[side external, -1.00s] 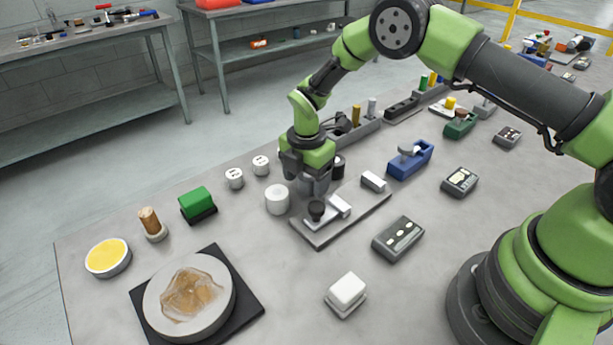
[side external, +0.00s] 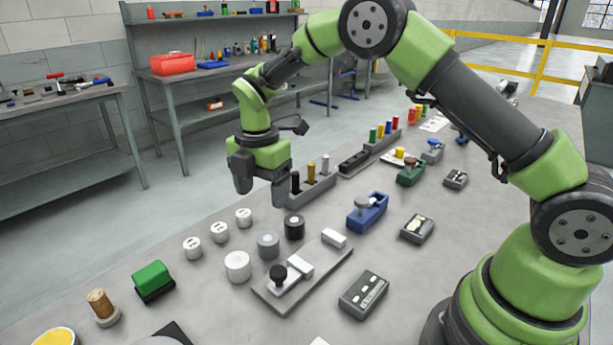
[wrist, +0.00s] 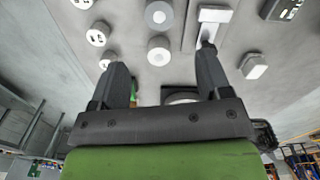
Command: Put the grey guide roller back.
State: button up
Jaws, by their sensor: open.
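The grey guide roller (side external: 268,246) is most likely the plain grey cylinder standing upright on the table, between a white cylinder (side external: 237,266) and a black cylinder (side external: 294,226). My gripper (side external: 261,197) is open and empty in the air above and behind this row, fingers pointing down. In the wrist view, my gripper's (wrist: 161,72) two fingers are spread with nothing between them. Round tops show beyond them, but I cannot tell surely which is the grey roller.
A grey plate with white blocks and a black knob (side external: 278,273) lies right of the cylinders. White marked discs (side external: 220,231) stand to the left. A blue fixture (side external: 367,212) and a grey box (side external: 363,294) lie to the right.

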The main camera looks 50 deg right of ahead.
jog(key=s+d+r+m+t+y, duration=0.2)
jog(key=s+r+m+t, duration=0.3)
jog(key=s+r+m, duration=1.25)
jog(key=s+m+t, duration=0.2)
jog(key=s+m, duration=0.4)
jog(key=s, duration=0.1)
jog(key=shift+s+r+m, duration=0.25)
jog(key=shift+s+m, duration=0.05)
jog(key=shift+m, duration=0.05)
